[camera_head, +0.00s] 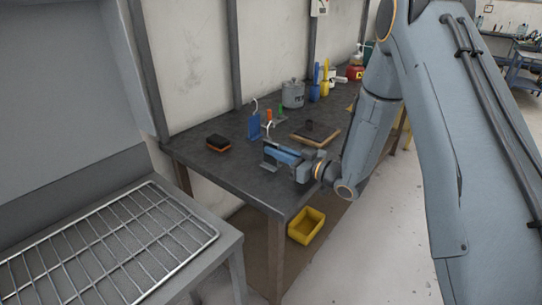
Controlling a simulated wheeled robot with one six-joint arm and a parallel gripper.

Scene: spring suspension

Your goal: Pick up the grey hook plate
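My gripper (270,157) is low over the dark workbench, reaching in from the right with its fingers pointing left. A blue hook plate (254,128) stands upright a little behind and left. Whether the fingers are open or touch the plate is not clear.
The workbench (205,170) also holds a black and orange brush or block (219,143), a wooden-edged board (316,136), a grey can (293,94) and several bottles at the back. A yellow bin (306,225) sits below. A wire rack (110,245) lies at the left.

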